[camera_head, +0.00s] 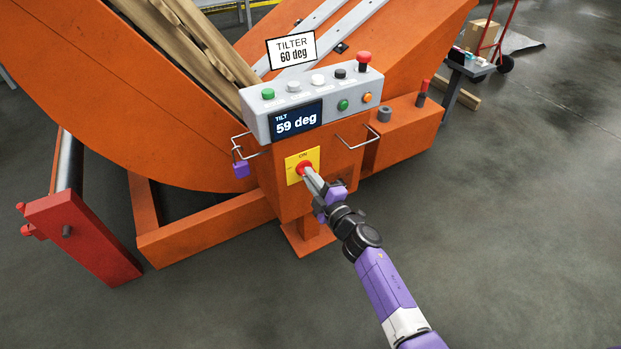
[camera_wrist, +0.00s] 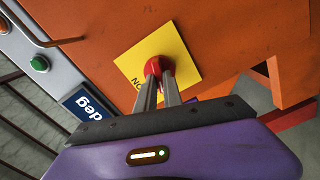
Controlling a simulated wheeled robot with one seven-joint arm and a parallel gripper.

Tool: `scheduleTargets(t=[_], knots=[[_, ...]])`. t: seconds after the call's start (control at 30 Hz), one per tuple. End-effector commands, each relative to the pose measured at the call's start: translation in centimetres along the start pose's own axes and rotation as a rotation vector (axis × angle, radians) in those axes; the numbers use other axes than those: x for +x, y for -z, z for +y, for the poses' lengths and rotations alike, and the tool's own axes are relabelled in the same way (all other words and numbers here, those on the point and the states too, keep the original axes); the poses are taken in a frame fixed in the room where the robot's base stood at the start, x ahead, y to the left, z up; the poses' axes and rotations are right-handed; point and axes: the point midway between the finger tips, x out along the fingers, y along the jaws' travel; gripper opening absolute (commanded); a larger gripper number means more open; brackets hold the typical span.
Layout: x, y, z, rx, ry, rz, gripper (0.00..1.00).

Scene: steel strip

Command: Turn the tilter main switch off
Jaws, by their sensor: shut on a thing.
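The main switch is a red rotary knob (camera_head: 303,169) on a yellow plate (camera_head: 293,176) on the front of the orange tilter pedestal. The plate reads "ON" above the knob. My gripper (camera_head: 308,173) reaches in from the lower right and is shut on the knob. In the wrist view the two fingers (camera_wrist: 158,80) close on the red knob (camera_wrist: 158,67), with the yellow plate (camera_wrist: 181,55) behind. The fingers hide part of the knob, so I cannot tell exactly which way its handle points.
Above the switch is a grey control box (camera_head: 318,105) with several buttons and a display reading "59 deg". A wire handle (camera_head: 358,136) juts out at right. Open floor (camera_head: 500,240) lies to the right.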

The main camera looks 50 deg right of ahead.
Motion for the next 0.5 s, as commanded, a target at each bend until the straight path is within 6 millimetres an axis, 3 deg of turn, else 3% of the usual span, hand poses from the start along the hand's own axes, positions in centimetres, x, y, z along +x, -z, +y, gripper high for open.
scheduleTargets(t=[0.5], knots=[[-0.07, -0.02, -0.29, -0.306, 0.001, 0.001, 0.00]])
